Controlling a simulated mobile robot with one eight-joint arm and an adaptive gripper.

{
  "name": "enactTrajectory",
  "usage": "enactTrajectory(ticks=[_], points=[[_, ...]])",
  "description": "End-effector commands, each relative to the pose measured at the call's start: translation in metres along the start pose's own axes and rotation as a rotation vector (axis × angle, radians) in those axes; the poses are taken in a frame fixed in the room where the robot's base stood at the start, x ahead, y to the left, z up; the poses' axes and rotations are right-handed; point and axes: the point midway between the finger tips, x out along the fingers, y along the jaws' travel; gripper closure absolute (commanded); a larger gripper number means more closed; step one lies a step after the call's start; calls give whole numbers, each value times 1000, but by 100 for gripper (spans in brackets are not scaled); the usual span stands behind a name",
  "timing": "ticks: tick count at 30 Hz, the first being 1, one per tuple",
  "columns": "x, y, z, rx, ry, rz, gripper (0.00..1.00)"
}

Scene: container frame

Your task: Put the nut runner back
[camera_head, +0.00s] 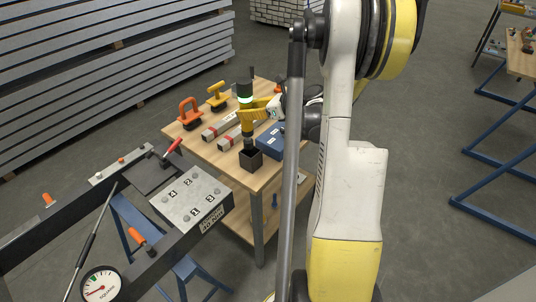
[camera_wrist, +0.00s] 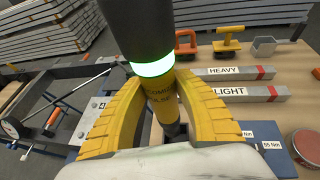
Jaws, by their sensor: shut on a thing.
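The nut runner (camera_head: 245,92) has a dark upper body, a lit green ring and a yellow lower part. It stands about upright over the wooden table. My gripper (camera_head: 256,108) is shut around its yellow part from the right. In the wrist view, the yellow fingers of my gripper (camera_wrist: 162,90) lie on both sides of the nut runner (camera_wrist: 152,35). A black square holder (camera_head: 251,160) stands on the table's front corner, directly below the tool. The tool's lower end is at the holder's mouth; I cannot tell how deep it sits.
Two grey bars, marked HEAVY (camera_wrist: 238,73) and LIGHT (camera_wrist: 245,93), lie beside the holder. A blue box (camera_head: 270,141) is to its right. Orange (camera_head: 189,113) and yellow (camera_head: 218,97) handled tools stand behind. A dark frame with a numbered plate (camera_head: 190,199) is at the left.

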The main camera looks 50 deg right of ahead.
Motion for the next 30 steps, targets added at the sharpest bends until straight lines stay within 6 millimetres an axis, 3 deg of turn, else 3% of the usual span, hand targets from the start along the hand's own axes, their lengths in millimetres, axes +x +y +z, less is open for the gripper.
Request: enactTrajectory(ticks=[5,12,24,30], points=[[2,1,-6,-6,-5,14,100],[19,0,-45,-6,-5,13,100],[37,0,-87,-6,-5,12,100],[38,0,-91,-6,-5,12,100]])
